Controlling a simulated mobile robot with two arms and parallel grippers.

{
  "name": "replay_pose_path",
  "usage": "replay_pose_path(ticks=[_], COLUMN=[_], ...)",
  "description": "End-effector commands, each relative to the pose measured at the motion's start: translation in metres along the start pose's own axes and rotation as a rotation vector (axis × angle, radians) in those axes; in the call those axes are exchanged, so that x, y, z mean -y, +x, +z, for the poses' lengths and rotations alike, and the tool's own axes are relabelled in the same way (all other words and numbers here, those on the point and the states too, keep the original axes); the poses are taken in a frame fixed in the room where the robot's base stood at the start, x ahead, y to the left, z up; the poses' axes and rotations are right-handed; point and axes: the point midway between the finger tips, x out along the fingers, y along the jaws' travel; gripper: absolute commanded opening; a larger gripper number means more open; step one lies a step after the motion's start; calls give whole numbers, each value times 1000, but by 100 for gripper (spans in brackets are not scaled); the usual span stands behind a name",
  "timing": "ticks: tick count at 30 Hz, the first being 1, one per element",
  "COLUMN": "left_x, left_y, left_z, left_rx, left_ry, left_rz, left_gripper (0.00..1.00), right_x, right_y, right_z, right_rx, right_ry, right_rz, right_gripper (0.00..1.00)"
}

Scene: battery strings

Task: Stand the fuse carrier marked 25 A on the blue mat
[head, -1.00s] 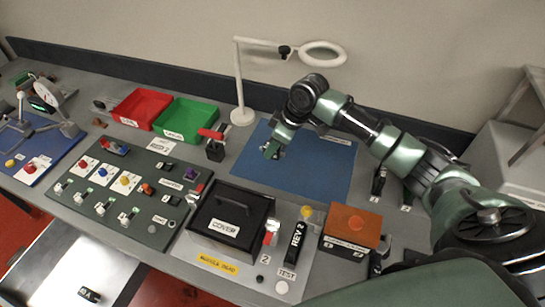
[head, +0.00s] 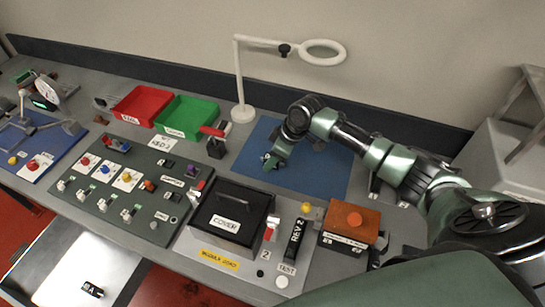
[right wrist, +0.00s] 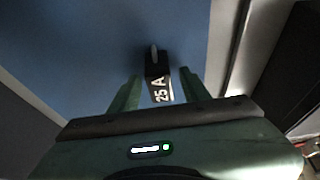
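The fuse carrier marked 25 A (right wrist: 157,78) is black with a white label and shows in the right wrist view against the blue mat (right wrist: 95,45). My right gripper (right wrist: 160,88) has its two green fingers apart, one on each side of the carrier, with a gap on both sides. Whether the carrier's base touches the mat cannot be told. In the head view my right gripper (head: 270,162) is low over the left part of the blue mat (head: 325,180); the carrier cannot be made out there. My left gripper is not in view.
The lamp base (head: 243,113) and a red-handled clamp (head: 215,142) stand just left of the mat. The black cover (head: 230,212) and an orange box (head: 350,222) are in front of it. Small dark items stand at the mat's right edge. The mat's right part is bare.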

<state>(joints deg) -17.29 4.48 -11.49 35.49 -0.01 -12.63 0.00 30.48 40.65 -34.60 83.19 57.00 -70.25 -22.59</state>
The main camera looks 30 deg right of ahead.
Motion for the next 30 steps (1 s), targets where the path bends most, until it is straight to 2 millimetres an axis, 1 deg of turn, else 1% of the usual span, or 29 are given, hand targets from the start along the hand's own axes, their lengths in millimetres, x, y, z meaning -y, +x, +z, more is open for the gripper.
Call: replay_pose_path(ticks=[8, 11, 13, 17, 21, 24, 27, 30], left_x=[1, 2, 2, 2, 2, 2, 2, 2], left_y=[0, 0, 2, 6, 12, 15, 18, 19], left_z=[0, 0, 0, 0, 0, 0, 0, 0], left_rx=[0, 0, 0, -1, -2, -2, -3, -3], left_ry=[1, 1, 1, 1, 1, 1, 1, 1], left_rz=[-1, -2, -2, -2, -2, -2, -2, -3], left_gripper=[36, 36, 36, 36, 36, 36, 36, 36], right_x=[0, 0, -2, -1, -1, -1, -1, -1], right_y=[-1, -5, -13, -37, -68, -88, -104, -115], right_z=[0, -1, -1, 0, 0, -1, -1, -1], right_rx=[0, -1, -2, -1, -1, -1, -1, -1], right_ry=[0, -1, -1, -3, -3, -2, -2, 0], right_rz=[0, 1, 3, 4, 5, 3, 3, 1], right_gripper=[47, 47, 47, 47, 47, 47, 47, 47])
